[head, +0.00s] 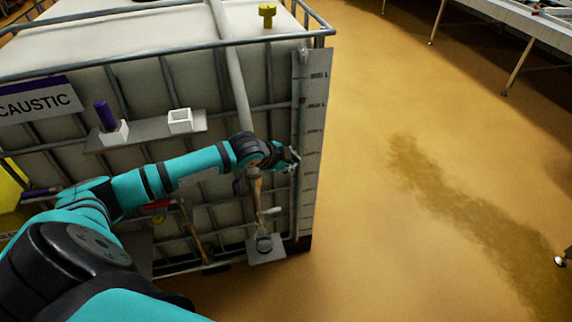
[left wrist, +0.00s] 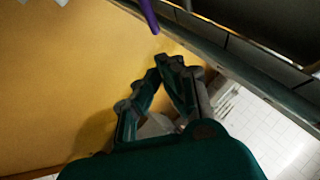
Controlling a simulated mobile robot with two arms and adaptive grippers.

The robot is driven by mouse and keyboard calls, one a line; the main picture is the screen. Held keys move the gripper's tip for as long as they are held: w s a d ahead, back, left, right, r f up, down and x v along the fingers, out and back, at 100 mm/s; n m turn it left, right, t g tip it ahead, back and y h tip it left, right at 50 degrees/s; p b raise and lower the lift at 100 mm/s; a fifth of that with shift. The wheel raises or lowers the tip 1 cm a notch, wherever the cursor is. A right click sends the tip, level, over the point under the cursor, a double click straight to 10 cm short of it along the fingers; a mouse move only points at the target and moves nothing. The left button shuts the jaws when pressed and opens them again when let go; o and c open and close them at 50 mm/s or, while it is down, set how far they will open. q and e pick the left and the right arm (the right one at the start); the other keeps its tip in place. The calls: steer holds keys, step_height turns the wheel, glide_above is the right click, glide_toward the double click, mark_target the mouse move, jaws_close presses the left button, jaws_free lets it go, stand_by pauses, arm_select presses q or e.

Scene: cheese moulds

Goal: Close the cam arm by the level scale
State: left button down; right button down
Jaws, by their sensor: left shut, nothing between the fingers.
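The level scale (head: 312,130) is a tall pale strip with dark marks on the right corner of the caged tank. My left gripper (head: 293,158) is at the scale's left edge, about halfway down; whether it touches the scale is unclear. In the left wrist view my left gripper (left wrist: 170,62) has its fingertips together with nothing held. A brass-coloured coupling (head: 256,185) hangs just below my left wrist, with a small pale lever (head: 270,211) beneath it. I cannot tell surely which part is the cam arm. A purple bar (left wrist: 148,15) shows above the fingertips. My right gripper is out of view.
The caged tank (head: 75,90) carries a CAUSTIC sign (head: 40,100). A grey pipe (head: 232,75) runs down the front. Open yellow floor (head: 440,130) lies to the right.

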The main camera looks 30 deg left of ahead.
arm_select(q)
steer(key=a+f, duration=0.2)
steer(key=f, duration=0.1)
steer(key=shift+w+f, duration=0.1)
steer(key=shift+w, duration=0.3)
